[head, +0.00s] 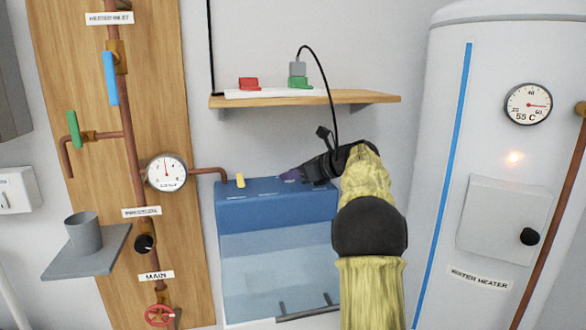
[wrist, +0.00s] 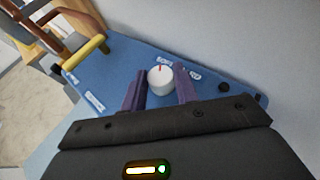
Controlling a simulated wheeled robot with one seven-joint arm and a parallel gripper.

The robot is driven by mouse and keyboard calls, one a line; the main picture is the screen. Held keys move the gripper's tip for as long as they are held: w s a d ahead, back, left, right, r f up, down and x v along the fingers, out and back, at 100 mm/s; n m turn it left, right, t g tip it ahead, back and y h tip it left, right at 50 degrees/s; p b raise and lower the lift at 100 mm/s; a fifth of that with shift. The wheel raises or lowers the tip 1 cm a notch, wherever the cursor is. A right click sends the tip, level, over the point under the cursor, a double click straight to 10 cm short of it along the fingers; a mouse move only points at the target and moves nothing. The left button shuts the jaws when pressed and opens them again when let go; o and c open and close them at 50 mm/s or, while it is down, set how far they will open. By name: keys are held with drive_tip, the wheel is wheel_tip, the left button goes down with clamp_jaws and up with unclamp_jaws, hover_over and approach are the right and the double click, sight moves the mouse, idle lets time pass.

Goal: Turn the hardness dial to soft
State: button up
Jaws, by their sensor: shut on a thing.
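The hardness dial (wrist: 160,82) is a small white round knob with a red pointer mark, on top of the blue softener box (wrist: 120,60). In the wrist view the red mark points up in the picture. Small white labels lie around the dial, too blurred to read. My gripper (wrist: 160,76) has its purple fingers on either side of the dial and is shut on it. In the head view my gripper (head: 290,174) reaches the back top of the blue box (head: 255,212) from the right; the dial is hidden there.
A yellow-handled valve (head: 240,180) on a copper pipe stands at the box's left end. A shelf (head: 350,98) with plugs and a hanging black cable is above my gripper. The white water heater (head: 490,80) stands at right, and a pressure gauge (head: 165,172) at left.

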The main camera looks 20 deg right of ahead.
drive_tip(key=shift+d, duration=0.1)
idle(0.4)
drive_tip(key=o, duration=1)
drive_tip(key=shift+c, duration=0.2)
drive_tip(key=p+v, duration=0.1)
drive_tip(key=v, duration=1.6)
drive_tip(key=shift+d, duration=0.35)
